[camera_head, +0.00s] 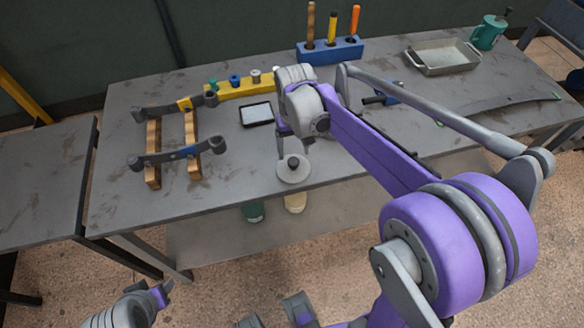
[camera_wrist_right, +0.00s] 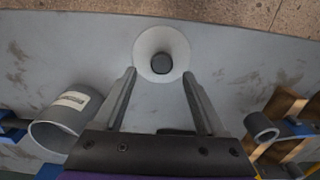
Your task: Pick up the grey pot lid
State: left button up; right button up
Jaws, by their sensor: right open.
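The grey pot lid (camera_head: 293,175) is a pale round disc with a dark knob, lying near the front edge of the table. It also shows in the right wrist view (camera_wrist_right: 150,44), at the top centre. My right gripper (camera_head: 293,148) is above the table just behind the lid, its fingers pointing down. In the right wrist view the right gripper (camera_wrist_right: 160,73) is open and empty, its fingertips on either side of the lid's near edge. What seems to be my left gripper (camera_head: 158,296) is at the lower left, away from the table; its jaws are unclear.
A wooden rack (camera_head: 153,160) with grey bars stands at left. A white-topped tray (camera_head: 257,113), a yellow block (camera_head: 236,90) and a blue tool holder (camera_head: 331,51) are behind. A grey labelled cylinder (camera_wrist_right: 62,124) lies beside my right gripper. A metal pan (camera_head: 443,66) is back right.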

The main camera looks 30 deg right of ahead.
aim_at(293, 161)
jog(key=shift+a+f, duration=0.15)
jog(key=shift+f, duration=2.6)
grip_shut()
